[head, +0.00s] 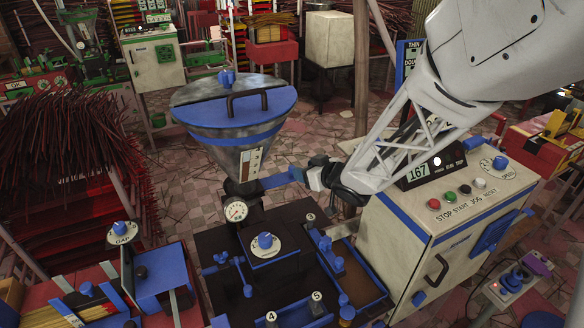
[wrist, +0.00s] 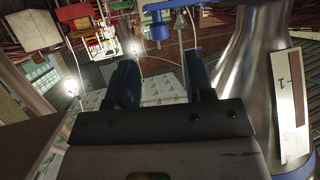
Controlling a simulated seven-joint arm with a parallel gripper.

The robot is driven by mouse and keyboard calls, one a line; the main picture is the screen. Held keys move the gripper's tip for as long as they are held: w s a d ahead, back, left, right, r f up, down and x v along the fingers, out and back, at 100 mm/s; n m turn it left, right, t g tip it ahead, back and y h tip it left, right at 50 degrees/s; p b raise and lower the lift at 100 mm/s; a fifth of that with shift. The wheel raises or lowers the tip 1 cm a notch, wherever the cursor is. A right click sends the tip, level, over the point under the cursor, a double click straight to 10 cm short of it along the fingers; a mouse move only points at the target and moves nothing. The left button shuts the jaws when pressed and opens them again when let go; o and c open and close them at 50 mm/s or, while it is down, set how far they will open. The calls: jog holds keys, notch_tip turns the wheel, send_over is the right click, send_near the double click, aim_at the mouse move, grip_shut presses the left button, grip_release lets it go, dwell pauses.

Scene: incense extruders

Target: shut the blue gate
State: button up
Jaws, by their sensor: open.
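The blue gate (head: 279,181) is a flat blue plate sticking out to the right from the neck of the hopper (head: 233,125). The hopper is a grey metal cone with a blue lid. My gripper (head: 316,177) is at the outer end of the plate, with its fingers pointing left toward the hopper. In the wrist view my gripper (wrist: 162,80) shows two dark fingers spread apart, with nothing clearly held between them. The hopper's metal side (wrist: 240,60) fills the right of that view. Whether a finger touches the gate cannot be told.
A pressure gauge (head: 236,211) and a dial box (head: 265,243) sit below the hopper. A cream control cabinet (head: 405,250) with coloured buttons stands to the right, under my arm. A bundle of red sticks (head: 70,150) stands at the left.

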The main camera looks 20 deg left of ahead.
aim_at(285, 174)
jog(key=shift+x, duration=3.45)
jog(key=shift+c, duration=0.5)
grip_shut()
